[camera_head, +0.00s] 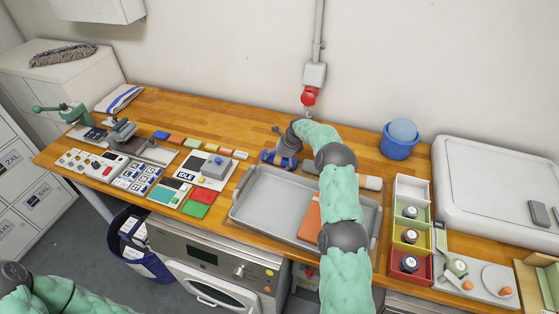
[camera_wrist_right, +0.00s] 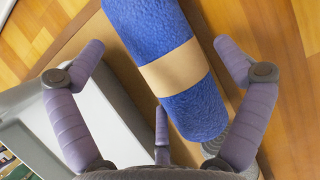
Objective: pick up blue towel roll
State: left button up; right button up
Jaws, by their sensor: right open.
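The blue towel roll (camera_wrist_right: 165,65) has a tan paper band around its middle and lies on its side in the right wrist view. In the head view, a bit of blue (camera_head: 267,157) shows beside my right gripper (camera_head: 284,154) behind the grey tray. My right gripper, seen in its wrist view (camera_wrist_right: 160,95), is open, with purple padded fingers spread on both sides of the roll and a third finger low in the middle. Whether any finger touches the roll is unclear. My left arm shows at the bottom left of the head view, but its gripper is out of frame.
A grey tray (camera_head: 270,190) holding an orange item (camera_head: 309,219) lies in front of the right gripper.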

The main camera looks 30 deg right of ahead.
jog(key=c, duration=1.3)
jog(key=shift+r, duration=0.1)
